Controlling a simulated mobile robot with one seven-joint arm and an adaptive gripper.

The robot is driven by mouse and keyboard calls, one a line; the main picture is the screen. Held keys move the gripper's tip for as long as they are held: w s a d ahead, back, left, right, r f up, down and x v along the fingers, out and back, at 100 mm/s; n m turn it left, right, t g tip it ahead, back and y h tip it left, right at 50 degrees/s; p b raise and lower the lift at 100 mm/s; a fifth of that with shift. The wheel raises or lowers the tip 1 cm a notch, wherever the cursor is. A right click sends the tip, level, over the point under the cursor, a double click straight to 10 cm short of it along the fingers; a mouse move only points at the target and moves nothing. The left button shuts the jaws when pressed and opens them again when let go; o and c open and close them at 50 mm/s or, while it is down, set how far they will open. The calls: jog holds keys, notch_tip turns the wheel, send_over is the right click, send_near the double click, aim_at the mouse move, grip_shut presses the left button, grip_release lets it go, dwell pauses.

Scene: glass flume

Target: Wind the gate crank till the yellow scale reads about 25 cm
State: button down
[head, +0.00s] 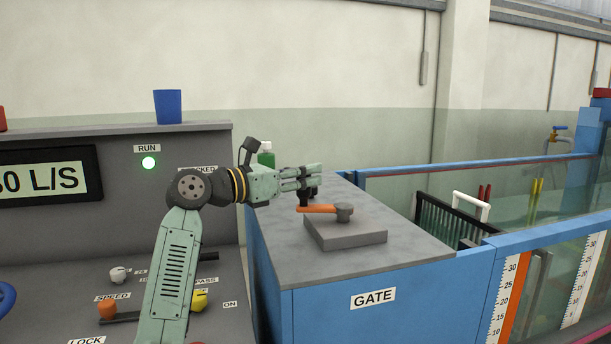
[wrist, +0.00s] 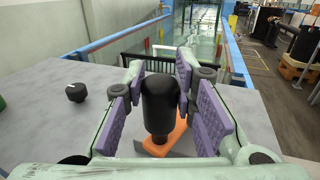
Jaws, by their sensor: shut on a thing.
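The gate crank has an orange arm (head: 318,208) on a dark hub (head: 344,212), on a grey block on top of the blue GATE cabinet. Its black upright handle (wrist: 160,103) stands between my purple finger pads in the wrist view. My gripper (head: 306,187) is shut on this handle, and the orange arm points left from the hub in the head view. A white scale (head: 502,300) with an orange strip beside it is on the flume side, marked 30 near its top. A second white scale (head: 582,278) stands farther right. I cannot make out a yellow scale or its reading.
The GATE cabinet top (head: 400,252) is mostly clear around the block. A black knob (wrist: 76,92) sits on it, left of my fingers in the wrist view. A green bottle (head: 266,154) stands behind my wrist. The control panel with a blue cup (head: 168,106) is left.

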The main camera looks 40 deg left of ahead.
jog(key=shift+w+a, duration=0.55)
jog(key=shift+w, duration=0.05)
dwell(0.3)
jog(key=c, duration=1.3)
grip_release()
jog(key=shift+w, duration=0.1)
jog(key=v, duration=1.2)
jog(key=shift+f, duration=0.1)
